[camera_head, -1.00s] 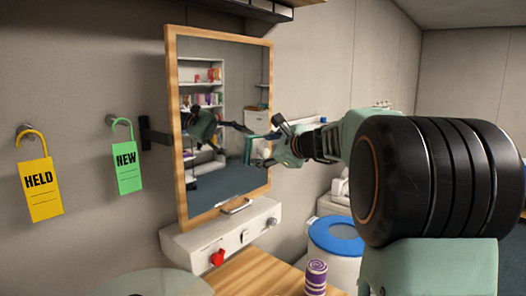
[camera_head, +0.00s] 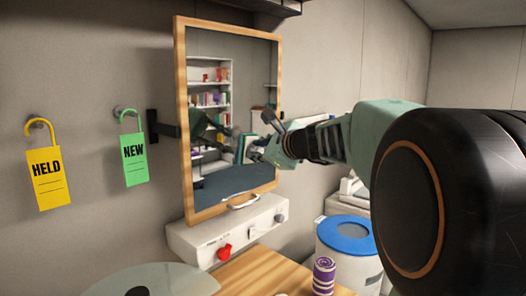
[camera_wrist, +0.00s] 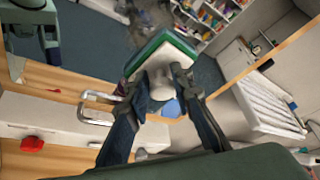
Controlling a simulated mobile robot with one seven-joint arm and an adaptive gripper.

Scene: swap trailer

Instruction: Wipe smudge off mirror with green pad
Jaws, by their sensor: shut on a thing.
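The mirror (camera_head: 225,175) has a wooden frame and stands on an arm from the wall. A greyish smudge (camera_wrist: 150,18) shows on its glass at the top of the wrist view, beyond the pad. The green pad (camera_wrist: 176,44) has a white underside and a pale knob, and my gripper (camera_wrist: 160,82) is shut on the knob. In the head view my gripper (camera_head: 268,150) is in front of the right half of the mirror, with the pad (camera_head: 249,148) at the glass. I cannot tell whether the pad touches it.
A white panel (camera_head: 230,235) with a red knob (camera_head: 224,252) and a metal handle (camera_head: 243,201) is below the mirror. A purple striped roll (camera_head: 323,275) stands on the wooden counter (camera_head: 262,272). A blue-lidded bin (camera_head: 346,237) is at right. Yellow and green tags hang at left.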

